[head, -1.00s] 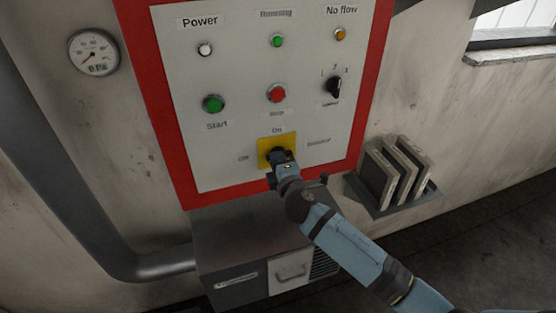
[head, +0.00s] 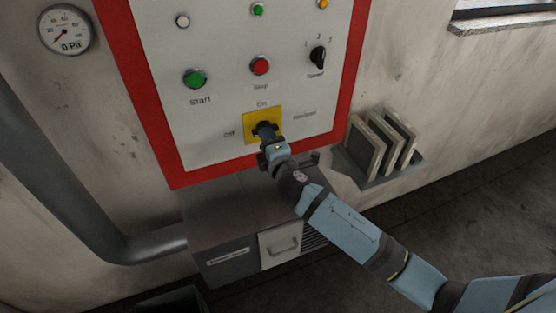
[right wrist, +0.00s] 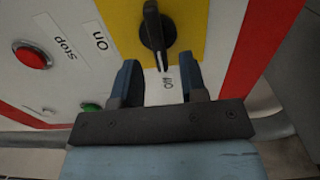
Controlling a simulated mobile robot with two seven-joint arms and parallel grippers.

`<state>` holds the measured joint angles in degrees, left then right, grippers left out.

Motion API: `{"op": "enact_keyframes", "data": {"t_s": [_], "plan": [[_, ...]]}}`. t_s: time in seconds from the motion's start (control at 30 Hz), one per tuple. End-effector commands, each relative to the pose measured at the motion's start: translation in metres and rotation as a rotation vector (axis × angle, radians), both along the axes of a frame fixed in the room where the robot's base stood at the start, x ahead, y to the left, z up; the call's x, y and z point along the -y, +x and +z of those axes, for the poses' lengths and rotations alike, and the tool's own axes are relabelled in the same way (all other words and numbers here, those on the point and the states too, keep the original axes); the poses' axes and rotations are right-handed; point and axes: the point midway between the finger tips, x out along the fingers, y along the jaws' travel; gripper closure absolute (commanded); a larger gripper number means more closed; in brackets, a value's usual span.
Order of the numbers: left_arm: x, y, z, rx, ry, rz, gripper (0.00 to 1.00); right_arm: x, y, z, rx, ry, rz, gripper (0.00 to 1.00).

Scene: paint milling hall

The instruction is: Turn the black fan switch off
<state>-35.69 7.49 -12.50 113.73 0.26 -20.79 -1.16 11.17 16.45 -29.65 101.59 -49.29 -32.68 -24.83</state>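The black switch (head: 263,129) is a knob on a yellow plate (head: 249,122) low on the white control panel, with "On" above it and "Off" to its left in the head view. In the right wrist view the black switch (right wrist: 155,30) has a white mark at its end, pointing at the label I read as "Off" (right wrist: 167,82). My right gripper (head: 268,143) is right in front of the switch. In the wrist view its two fingers (right wrist: 160,66) are apart, with the knob's end near the gap between them. My left gripper is not in view.
The panel also holds a green Start button (head: 195,78), a red Stop button (head: 260,66) and a black speed selector (head: 317,58). A grey cabinet (head: 225,210) stands below. A shelf with several slabs (head: 365,145) is at right, a gauge (head: 66,30) at left.

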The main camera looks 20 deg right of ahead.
Motion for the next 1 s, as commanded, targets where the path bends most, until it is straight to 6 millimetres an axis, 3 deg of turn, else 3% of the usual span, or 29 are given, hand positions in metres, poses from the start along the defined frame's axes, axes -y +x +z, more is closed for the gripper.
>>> {"op": "enact_keyframes", "data": {"t_s": [0.3,0.5,1.0], "plan": [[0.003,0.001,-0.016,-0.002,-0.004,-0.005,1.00,0.002,-0.075,-0.004,-0.001,0.001,0.002,0.61],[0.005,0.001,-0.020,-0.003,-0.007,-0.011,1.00,0.003,-0.104,-0.002,-0.001,-0.001,0.001,0.61],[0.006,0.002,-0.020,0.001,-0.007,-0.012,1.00,0.004,-0.113,0.000,0.000,-0.001,0.001,0.61]]}}
